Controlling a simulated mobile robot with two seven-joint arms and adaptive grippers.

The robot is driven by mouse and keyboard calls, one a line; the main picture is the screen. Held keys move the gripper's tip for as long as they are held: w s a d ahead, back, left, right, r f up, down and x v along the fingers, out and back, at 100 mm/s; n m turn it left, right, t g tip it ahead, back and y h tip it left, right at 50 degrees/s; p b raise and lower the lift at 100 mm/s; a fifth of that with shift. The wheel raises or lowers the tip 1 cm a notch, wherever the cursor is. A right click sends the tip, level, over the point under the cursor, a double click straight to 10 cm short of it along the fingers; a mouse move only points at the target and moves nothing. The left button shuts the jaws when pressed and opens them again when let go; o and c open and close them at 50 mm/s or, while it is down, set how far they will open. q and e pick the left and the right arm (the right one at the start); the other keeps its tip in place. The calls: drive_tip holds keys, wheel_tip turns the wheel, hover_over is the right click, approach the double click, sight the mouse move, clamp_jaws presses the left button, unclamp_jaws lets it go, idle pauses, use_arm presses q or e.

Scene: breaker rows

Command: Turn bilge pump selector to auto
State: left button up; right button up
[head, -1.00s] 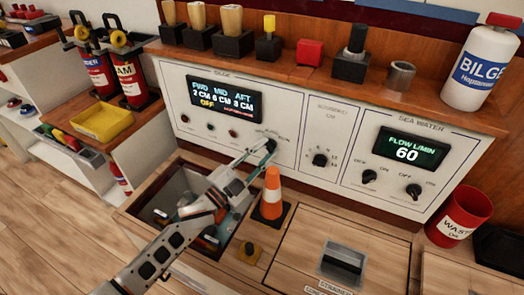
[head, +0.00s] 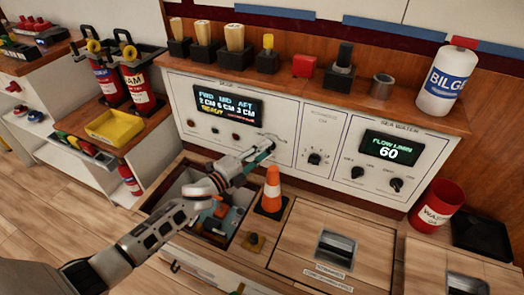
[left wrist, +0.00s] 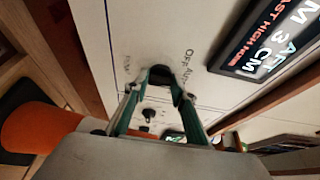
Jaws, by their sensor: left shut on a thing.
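The bilge pump selector is a dark round knob (left wrist: 160,76) on the white bilge panel (head: 225,140), left of centre in the row of controls. In the left wrist view, labels that look like OFF and AUTO are printed beside it. My left gripper (head: 266,149) is shut on the knob, and its teal fingers (left wrist: 155,100) lie on both sides of it. The fingers hide most of the knob, so I cannot tell where its pointer stands. The bilge display (head: 227,107) shows a yellow word that looks like READY. My right gripper is not in view.
An orange cone (head: 272,188) stands just below and right of my left gripper. An open bay (head: 180,222) lies under my forearm. The sea water panel (head: 385,165) has two more knobs, and a wooden lid with a recessed handle (head: 334,250) is in front.

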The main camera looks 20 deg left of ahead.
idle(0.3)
use_arm(q)
drive_tip(key=o, duration=1.1)
drive_tip(key=shift+c, duration=0.2)
drive_tip(key=v, duration=1.2)
drive_tip(key=shift+a, duration=0.1)
